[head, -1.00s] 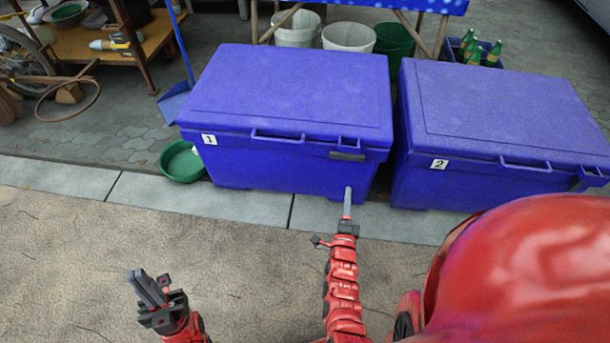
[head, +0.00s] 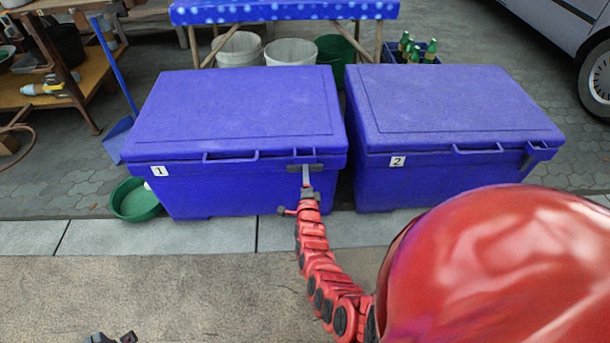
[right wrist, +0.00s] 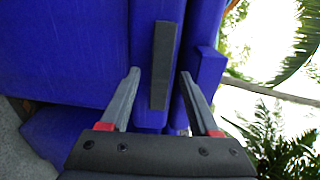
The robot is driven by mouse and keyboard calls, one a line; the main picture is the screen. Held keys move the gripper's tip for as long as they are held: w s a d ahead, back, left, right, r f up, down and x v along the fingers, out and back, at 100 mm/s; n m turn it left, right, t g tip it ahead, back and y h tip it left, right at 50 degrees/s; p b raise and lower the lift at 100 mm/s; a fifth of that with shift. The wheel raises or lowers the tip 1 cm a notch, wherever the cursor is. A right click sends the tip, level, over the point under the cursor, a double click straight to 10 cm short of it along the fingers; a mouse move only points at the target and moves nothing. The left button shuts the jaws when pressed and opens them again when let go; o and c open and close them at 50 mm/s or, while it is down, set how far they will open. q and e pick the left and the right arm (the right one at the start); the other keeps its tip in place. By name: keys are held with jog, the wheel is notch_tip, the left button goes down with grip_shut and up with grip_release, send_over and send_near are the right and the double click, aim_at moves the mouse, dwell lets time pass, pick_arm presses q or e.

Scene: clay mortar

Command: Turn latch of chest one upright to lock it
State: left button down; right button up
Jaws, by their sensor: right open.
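Chest one (head: 235,113) is a blue box with a shut lid and a white label "1". Its latch (head: 316,167) is a dark bar on the front, below the lid's right part, lying horizontal in the head view. My right gripper (head: 306,176) is open right in front of it. In the right wrist view the latch (right wrist: 163,45) lies between the two spread fingers of the right gripper (right wrist: 159,74), with gaps on both sides. Only the dark tip of my left gripper (head: 110,338) shows at the bottom edge, and its fingers cannot be made out.
Chest two (head: 450,105), also blue and shut, stands close on the right. A green basin (head: 135,203) sits by chest one's left front corner. A blue-topped table (head: 285,11) with buckets under it stands behind. The paving in front is clear.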

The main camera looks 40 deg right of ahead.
jog(key=shift+w+d, duration=0.35)
jog(key=shift+w, duration=0.25)
grip_shut()
